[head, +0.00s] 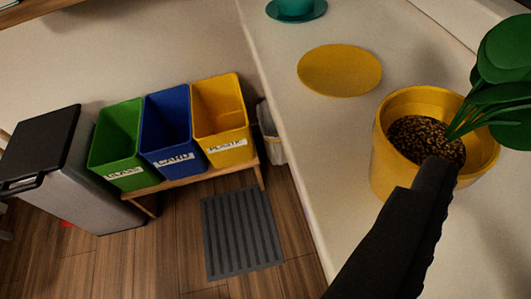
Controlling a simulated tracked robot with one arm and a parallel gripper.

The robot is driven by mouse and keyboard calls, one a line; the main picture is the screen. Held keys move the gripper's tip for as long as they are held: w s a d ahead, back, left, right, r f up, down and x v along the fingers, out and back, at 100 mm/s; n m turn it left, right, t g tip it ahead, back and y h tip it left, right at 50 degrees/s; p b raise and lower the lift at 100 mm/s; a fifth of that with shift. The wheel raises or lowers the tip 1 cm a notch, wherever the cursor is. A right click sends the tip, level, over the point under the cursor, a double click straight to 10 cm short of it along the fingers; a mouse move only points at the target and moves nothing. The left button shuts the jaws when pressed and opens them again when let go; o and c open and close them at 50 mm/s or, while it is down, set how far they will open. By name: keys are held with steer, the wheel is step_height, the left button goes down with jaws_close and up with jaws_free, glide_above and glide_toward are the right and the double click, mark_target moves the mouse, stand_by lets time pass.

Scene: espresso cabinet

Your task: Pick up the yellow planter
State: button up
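The yellow planter (393,159) is at the right of the head view, upright or nearly so, over the pale counter. It holds dark speckled soil and a plant with large green leaves (505,60). My gripper (436,172) shows as a dark ridged finger reaching up from the bottom. Its tip overlaps the planter's near rim and the soil in the picture. I see only one finger clearly, so I cannot tell whether it is open or shut on the rim. The planter's lower near side is partly hidden behind the finger.
A flat yellow disc (339,70) and a teal cup (295,6) on a saucer are on the pale counter (320,150). Green (118,145), blue (168,130) and yellow (222,118) bins stand on a wooden bench. A steel bin (75,180) and grey mat (241,232) are on the floor.

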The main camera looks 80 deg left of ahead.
mark_target(425, 146)
steer(key=s+a+f+g+y, duration=0.1)
steer(key=s+a+f+g, duration=0.1)
steer(key=s+f, duration=0.2)
steer(key=x, duration=0.5)
steer(key=p+x, duration=0.1)
steer(key=x, duration=0.1)
steer(key=shift+w+a+r, duration=0.15)
steer(key=shift+a, duration=0.15)
steer(key=shift+t, duration=0.3)
steer(key=shift+x, duration=3.25)
steer(key=shift+a+r, duration=0.1)
steer(key=c, duration=1.3)
